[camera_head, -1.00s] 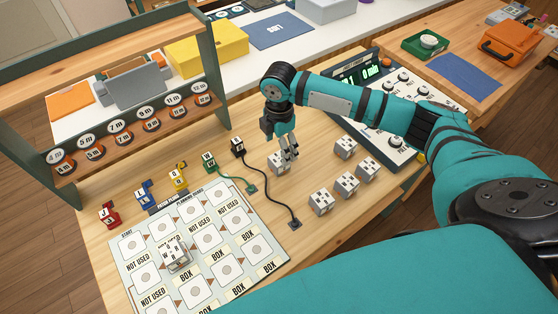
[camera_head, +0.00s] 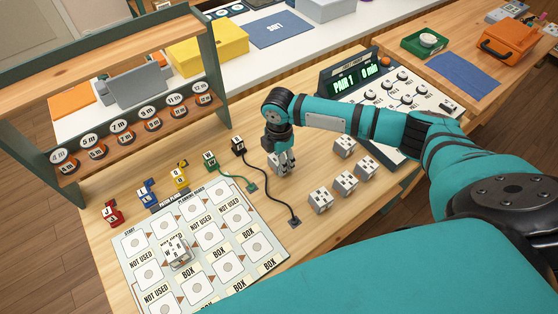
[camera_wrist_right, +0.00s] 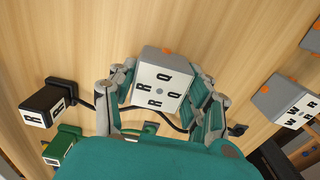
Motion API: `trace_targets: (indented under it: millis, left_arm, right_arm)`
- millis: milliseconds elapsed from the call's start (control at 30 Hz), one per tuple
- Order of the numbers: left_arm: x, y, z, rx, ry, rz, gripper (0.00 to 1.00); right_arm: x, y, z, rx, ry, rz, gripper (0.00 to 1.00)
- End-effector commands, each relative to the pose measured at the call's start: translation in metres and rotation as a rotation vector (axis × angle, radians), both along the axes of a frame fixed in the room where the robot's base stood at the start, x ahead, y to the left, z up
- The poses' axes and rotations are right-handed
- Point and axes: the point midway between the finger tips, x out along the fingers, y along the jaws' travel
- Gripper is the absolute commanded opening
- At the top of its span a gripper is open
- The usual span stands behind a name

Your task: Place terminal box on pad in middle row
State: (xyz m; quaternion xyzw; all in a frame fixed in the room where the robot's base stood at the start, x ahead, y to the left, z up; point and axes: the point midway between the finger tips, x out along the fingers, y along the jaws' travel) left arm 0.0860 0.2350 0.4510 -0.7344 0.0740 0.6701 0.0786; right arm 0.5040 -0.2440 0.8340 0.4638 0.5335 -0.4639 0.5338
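A small grey terminal box with a white lettered top (camera_wrist_right: 160,88) stands on the wooden table between the fingers of my right gripper (camera_wrist_right: 160,100). The letters R and Q show on it. In the head view my right gripper (camera_head: 284,168) is down at this box, which the fingers partly hide. The fingers stand open on either side of the box; contact is hard to judge. The printed board with round-spotted pads (camera_head: 130,262) lies at the front left. Another terminal box (camera_head: 175,252) sits on a pad in its middle row. My left gripper is out of view.
Several similar boxes (camera_head: 345,182) stand right of my gripper. Black (camera_head: 239,146) and green (camera_head: 210,160) corded plugs lie to its left, their cords crossing the table. The dial panel (camera_head: 400,95) is behind my arm. A rack (camera_head: 140,135) holds labelled spools.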

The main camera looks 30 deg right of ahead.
Motion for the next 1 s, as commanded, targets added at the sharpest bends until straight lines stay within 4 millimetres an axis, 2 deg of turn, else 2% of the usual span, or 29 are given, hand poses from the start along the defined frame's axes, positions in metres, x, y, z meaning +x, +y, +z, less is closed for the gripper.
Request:
trace_targets:
  millis: [33, 300, 633, 867, 1000]
  left_arm:
    - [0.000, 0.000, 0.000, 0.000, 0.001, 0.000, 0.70]
    - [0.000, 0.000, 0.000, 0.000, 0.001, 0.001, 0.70]
    - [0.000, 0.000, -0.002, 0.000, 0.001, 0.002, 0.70]
    - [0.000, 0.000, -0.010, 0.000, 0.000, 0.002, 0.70]
    - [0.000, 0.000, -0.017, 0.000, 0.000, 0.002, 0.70]
  right_arm:
    - [0.000, 0.000, 0.000, 0.000, 0.000, 0.000, 0.41]
    - [0.000, 0.000, 0.001, 0.000, -0.001, 0.000, 0.08]
    - [0.001, 0.000, 0.006, -0.001, -0.001, -0.001, 0.08]
    - [0.002, 0.000, 0.033, 0.002, -0.004, 0.000, 0.08]
    - [-0.002, 0.029, 0.036, 0.005, -0.001, 0.006, 0.08]
